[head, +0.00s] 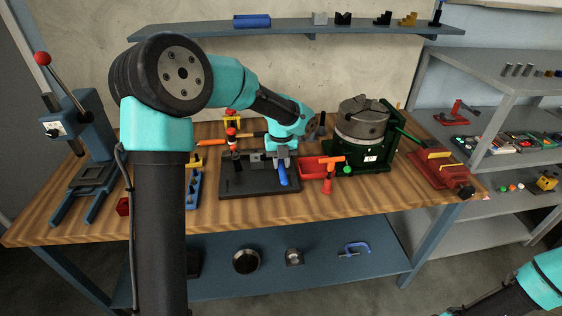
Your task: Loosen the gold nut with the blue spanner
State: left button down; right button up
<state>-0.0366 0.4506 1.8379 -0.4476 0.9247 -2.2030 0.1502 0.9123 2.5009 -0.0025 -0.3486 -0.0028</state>
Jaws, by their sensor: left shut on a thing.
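My left gripper (281,159) is over the right part of a black plate (235,184) on the wooden bench. It is shut on the blue spanner (283,175), whose blue end shows just below the fingers. The spanner's other end is hidden by the gripper. I cannot make out the gold nut; it may be hidden behind my gripper or too small to tell. Whether the spanner touches a nut cannot be seen. Of my right arm only a part shows in the lower right corner, and its gripper is out of view.
A red bin (314,171) and an orange-and-red tool (328,178) stand right of the plate. Beyond is a big grey chuck (361,122) on a green base. A blue press (88,140) is at the left.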

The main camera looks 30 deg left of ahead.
pick_arm(q)
jog(key=shift+f, duration=1.45)
dwell(1.7)
jog(key=shift+w+d, duration=0.1)
jog(key=shift+d, duration=0.05)
jog(key=shift+w+d+n, duration=0.5)
jog(key=shift+d+n, duration=0.1)
jog(key=shift+n, duration=0.3)
jog(key=shift+w+d+n, duration=0.6)
jog(key=shift+w+n, duration=0.15)
jog(key=shift+n, duration=0.25)
jog(key=shift+r, duration=0.15)
jog(key=shift+r, duration=2.35)
jog(key=shift+s, duration=0.1)
